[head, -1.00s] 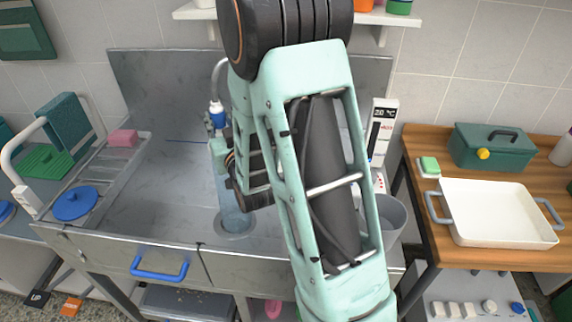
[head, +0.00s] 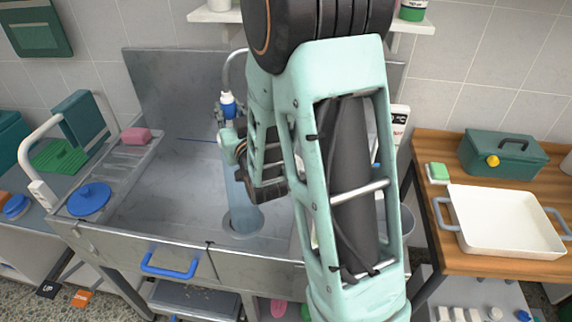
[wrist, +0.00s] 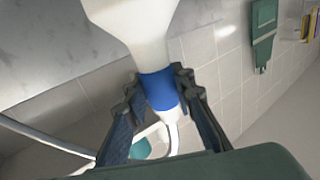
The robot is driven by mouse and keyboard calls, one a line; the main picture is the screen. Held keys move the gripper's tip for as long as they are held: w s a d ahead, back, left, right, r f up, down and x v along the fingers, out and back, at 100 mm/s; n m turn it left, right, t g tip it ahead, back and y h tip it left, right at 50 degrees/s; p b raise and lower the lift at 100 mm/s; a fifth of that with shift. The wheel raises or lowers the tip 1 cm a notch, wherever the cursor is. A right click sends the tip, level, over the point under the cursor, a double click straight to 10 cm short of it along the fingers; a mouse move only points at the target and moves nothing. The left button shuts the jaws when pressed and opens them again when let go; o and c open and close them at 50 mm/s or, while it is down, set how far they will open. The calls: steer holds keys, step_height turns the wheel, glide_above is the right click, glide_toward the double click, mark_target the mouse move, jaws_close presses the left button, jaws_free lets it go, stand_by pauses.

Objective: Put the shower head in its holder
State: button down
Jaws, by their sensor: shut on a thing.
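The shower head (wrist: 130,22) shows large in the wrist view, with a white body, a blue collar (wrist: 160,90) and a thin pale hose. My gripper (wrist: 157,82) is shut on the collar, one finger on each side. In the head view the blue-and-white shower head (head: 228,104) is above the sink (head: 170,190), with the pale hose arching behind it. A bluish translucent column (head: 243,205), like running water, reaches down to the drain. My arm covers much of the sink's right side. I cannot make out the holder clearly in either view.
The steel backsplash (head: 165,85) stands behind the sink, and a shelf (head: 205,16) is above it. A white bent post (head: 40,140) and a rack with a pink sponge (head: 136,135) are at left. A wooden table with a white tray (head: 505,225) is at right.

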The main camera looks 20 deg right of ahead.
mark_target(231, 98)
step_height(231, 98, up, 4)
steer(key=shift+f+p, duration=0.15)
steer(key=shift+p, duration=0.45)
steer(key=shift+d+f, duration=0.1)
steer(key=shift+d, duration=0.25)
steer(key=d+b, duration=0.4)
steer(key=d, duration=1.1)
steer(key=shift+w+b, duration=0.25)
steer(key=shift+b, duration=0.1)
step_height(231, 98, down, 6)
steer(key=b, duration=0.7)
step_height(231, 98, down, 4)
steer(key=b, duration=0.4)
